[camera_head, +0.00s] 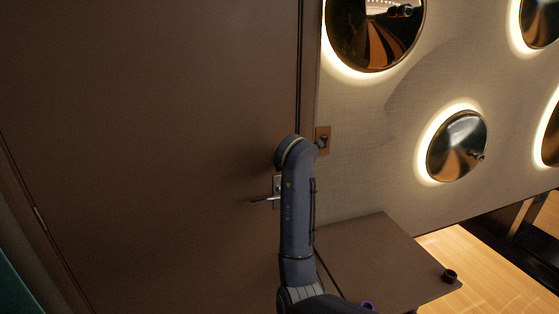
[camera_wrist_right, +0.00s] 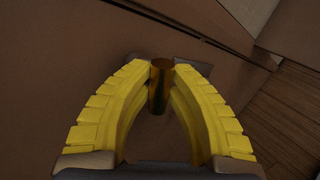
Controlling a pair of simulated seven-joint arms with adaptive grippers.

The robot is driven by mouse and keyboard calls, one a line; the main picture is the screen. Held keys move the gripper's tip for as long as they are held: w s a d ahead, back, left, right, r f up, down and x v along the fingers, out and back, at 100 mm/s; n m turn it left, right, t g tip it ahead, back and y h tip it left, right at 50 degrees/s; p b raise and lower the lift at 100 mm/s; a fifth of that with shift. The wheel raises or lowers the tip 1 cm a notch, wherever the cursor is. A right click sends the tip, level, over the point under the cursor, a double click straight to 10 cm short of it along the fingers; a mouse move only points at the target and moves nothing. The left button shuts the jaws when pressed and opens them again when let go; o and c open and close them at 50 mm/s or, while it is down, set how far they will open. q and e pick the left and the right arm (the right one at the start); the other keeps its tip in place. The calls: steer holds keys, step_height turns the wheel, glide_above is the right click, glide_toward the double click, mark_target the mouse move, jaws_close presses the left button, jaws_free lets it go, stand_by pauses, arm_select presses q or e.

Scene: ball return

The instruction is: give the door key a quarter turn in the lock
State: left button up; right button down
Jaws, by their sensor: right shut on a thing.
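The brown door (camera_head: 150,130) fills the left of the head view and looks closed. Its lever handle (camera_head: 262,199) and part of the grey lock plate (camera_head: 276,186) show just left of my right arm. In the right wrist view my right gripper (camera_wrist_right: 160,72) has its yellow fingers closed at the tips around a dark brass, upright piece (camera_wrist_right: 158,90), which I take to be the key. How far it sits in the lock, and its angle, I cannot tell. In the head view my arm hides the gripper and key. My left gripper is not in view.
A brown tabletop (camera_head: 390,262) lies right of my arm, with a small dark cylinder (camera_head: 450,276) near its right corner. A small wall plate (camera_head: 323,139) is beside the door frame. Round lit mirrors (camera_head: 457,146) hang on the pale wall.

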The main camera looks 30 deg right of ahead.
steer(key=shift+d+m+y, duration=0.1)
steer(key=shift+m+y, duration=0.7)
steer(key=shift+y, duration=0.2)
steer(key=c, duration=1.8)
jaws_free()
steer(key=o, duration=0.5)
steer(key=shift+s, duration=0.1)
steer(key=shift+v, duration=5.95)
steer(key=shift+d+f, duration=0.1)
steer(key=shift+f, duration=0.05)
